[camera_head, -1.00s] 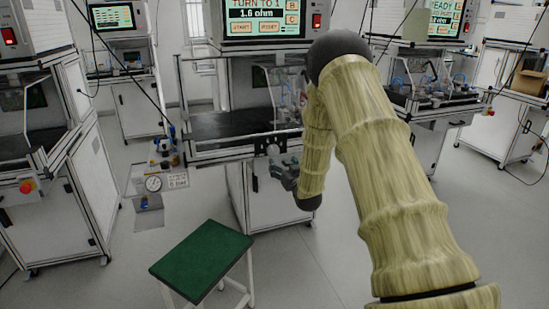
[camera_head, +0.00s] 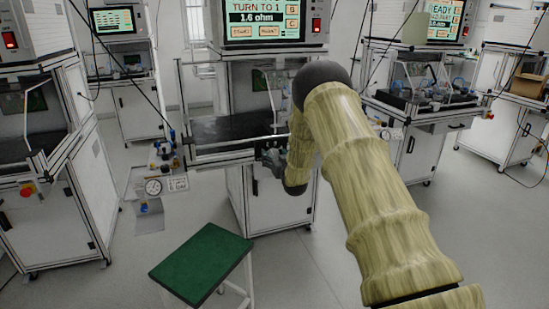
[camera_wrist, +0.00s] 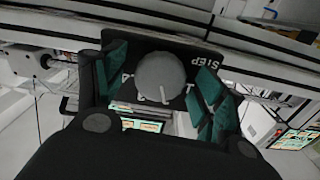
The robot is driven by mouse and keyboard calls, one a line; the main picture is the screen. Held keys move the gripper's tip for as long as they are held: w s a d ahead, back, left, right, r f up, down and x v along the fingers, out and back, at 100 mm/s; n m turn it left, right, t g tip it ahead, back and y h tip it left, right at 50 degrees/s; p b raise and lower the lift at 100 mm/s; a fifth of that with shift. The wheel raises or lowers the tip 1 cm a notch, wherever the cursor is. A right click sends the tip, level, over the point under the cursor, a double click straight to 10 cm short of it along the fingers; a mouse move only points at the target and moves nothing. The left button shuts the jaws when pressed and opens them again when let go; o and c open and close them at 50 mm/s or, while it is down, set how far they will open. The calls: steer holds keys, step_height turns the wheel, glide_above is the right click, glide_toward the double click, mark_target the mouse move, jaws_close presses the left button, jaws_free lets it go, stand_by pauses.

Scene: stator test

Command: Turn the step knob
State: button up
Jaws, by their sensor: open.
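The step knob (camera_wrist: 160,76) is a round grey knob on a dark plate (camera_wrist: 196,52) marked "STEP" in the wrist view. My gripper (camera_wrist: 165,92) is open, with its green-padded fingers on the left and right of the knob. I cannot tell whether either finger touches it. In the head view my gripper (camera_head: 270,158) is at the front of the middle test station (camera_head: 240,150), below its bench edge. The knob is hidden there behind my gripper and arm. The station's screen (camera_head: 262,18) reads "TURN TO 1" and "1.6 ohm".
A green-topped stool (camera_head: 203,262) stands on the floor in front of the station. Other stations stand left and right.

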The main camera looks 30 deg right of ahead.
steer(key=shift+c, duration=0.5)
steer(key=c, duration=0.9)
steer(key=shift+c, duration=0.2)
steer(key=shift+n, duration=0.5)
steer(key=n+b, duration=0.1)
steer(key=n, duration=0.3)
steer(key=shift+f+b, duration=0.15)
steer(key=shift+b, duration=0.2)
steer(key=shift+n+b, duration=0.55)
steer(key=shift+n, duration=1.55)
steer(key=o, duration=1)
